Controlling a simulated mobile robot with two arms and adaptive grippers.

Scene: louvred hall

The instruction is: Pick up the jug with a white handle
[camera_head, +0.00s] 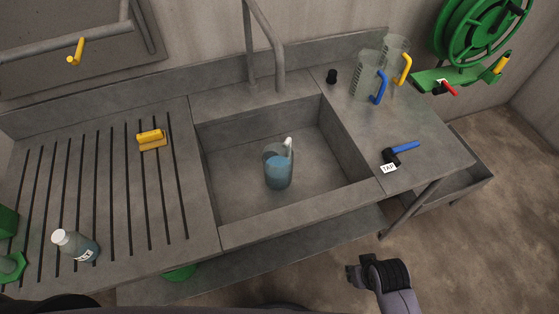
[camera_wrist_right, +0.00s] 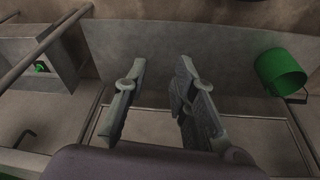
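The jug with a white handle (camera_head: 278,168) stands in the sink basin, below the tap spout. It is clear, looks upright and holds blue liquid; its white handle is at its upper right. My right gripper (camera_head: 351,274) is in front of the sink at the lower right, well away from the jug. In the right wrist view my right gripper (camera_wrist_right: 155,100) has its two fingers apart with nothing between them. The jug does not show in that view. My left gripper is not in view.
The sink (camera_head: 270,213) has raised walls around the jug, and a tall tap (camera_head: 277,60) stands behind. Jugs with a blue handle (camera_head: 365,78) and a yellow handle (camera_head: 395,52) stand on the right counter. A labelled bottle (camera_head: 76,246) and yellow brush (camera_head: 151,139) are on the left drainer.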

